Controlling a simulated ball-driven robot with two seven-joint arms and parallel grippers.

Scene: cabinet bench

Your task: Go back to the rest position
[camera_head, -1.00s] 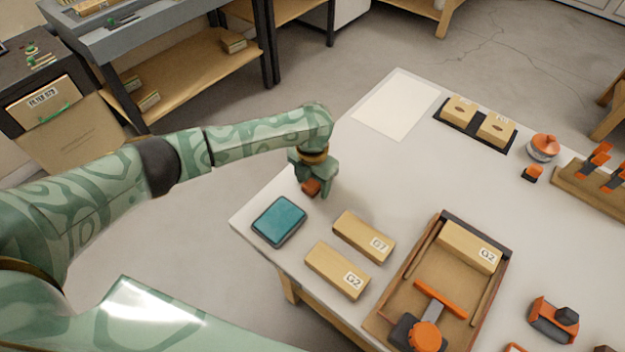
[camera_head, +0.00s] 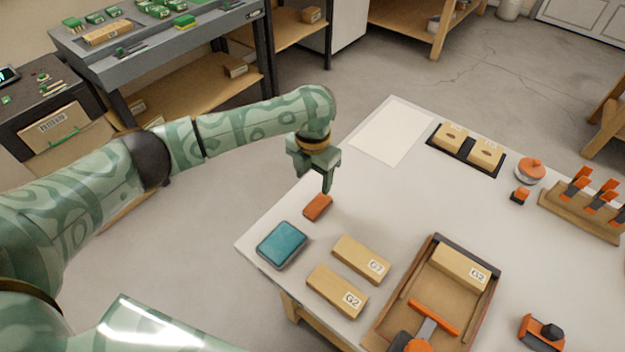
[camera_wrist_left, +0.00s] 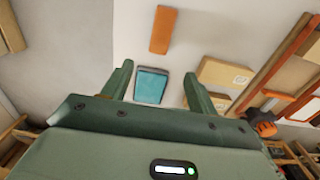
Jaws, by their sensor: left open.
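My left gripper (camera_head: 326,188) is open and empty, above the left part of the white table (camera_head: 405,230). Its two fingers stand apart in the left wrist view (camera_wrist_left: 158,85). A small orange block (camera_head: 317,206) lies on the table just below the fingertips, apart from them. The block also shows beyond the fingers in the left wrist view (camera_wrist_left: 161,30). My right gripper is in neither view.
A teal-topped box (camera_head: 282,244) and two cardboard boxes, G7 (camera_head: 361,259) and G2 (camera_head: 337,291), lie near the table's front left. A wooden tray (camera_head: 400,312) holds another box. A white sheet (camera_head: 392,131) lies at the back. A pegged rack (camera_head: 580,215) stands at right.

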